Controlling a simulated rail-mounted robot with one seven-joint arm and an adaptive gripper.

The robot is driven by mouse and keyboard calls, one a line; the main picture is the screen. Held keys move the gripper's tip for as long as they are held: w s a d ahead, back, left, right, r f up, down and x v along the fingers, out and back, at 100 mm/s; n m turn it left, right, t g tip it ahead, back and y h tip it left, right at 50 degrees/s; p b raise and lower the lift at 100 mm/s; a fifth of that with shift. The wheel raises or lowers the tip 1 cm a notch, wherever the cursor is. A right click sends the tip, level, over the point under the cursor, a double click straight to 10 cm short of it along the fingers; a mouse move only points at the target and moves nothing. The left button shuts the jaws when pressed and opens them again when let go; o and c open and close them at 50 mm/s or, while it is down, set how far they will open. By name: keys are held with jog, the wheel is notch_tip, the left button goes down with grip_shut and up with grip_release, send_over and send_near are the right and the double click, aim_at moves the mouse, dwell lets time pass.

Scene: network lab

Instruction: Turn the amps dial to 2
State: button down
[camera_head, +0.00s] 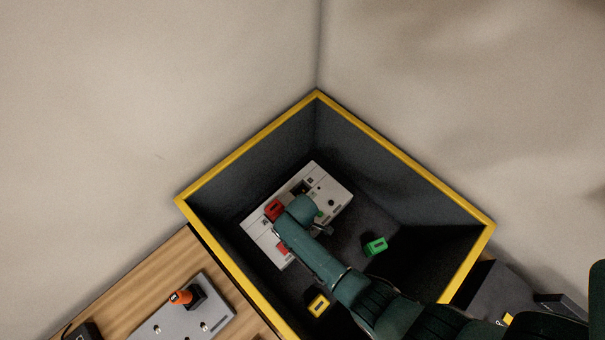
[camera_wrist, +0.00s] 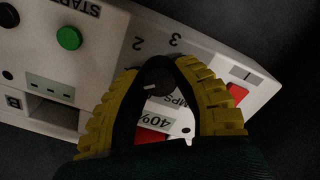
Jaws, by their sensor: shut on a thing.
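The amps dial (camera_wrist: 158,80) is a dark round knob on a pale panel (camera_wrist: 105,75). In the wrist view its short white mark sits on its left side. The numerals 2 and 3 are printed above it, with 2 to the upper left. My gripper (camera_wrist: 160,70) has yellow ribbed fingers, shut on the dial from both sides. The fingers partly hide the dial's label; only "MPS" shows. In the head view the white panel unit (camera_head: 334,184) lies in a deep dark bin, and my arm hides the dial.
The bin has a yellow rim (camera_head: 250,149). A green block (camera_head: 375,246) and a yellow block (camera_head: 318,305) lie on its floor. In the wrist view a green START button (camera_wrist: 69,38) and a red part (camera_wrist: 237,93) flank the dial. A wooden bench (camera_head: 135,292) stands outside the bin.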

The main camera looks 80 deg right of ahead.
jog(key=m+p, duration=0.1)
jog(key=m, duration=0.5)
jog(key=shift+p, duration=0.4)
jog(key=m+p, duration=0.1)
jog(key=m, duration=0.6)
jog(key=shift+s+f, duration=0.1)
jog(key=c, duration=0.7)
grip_release()
notch_tip(320, 180, up, 12)
jog(key=shift+r, duration=0.1)
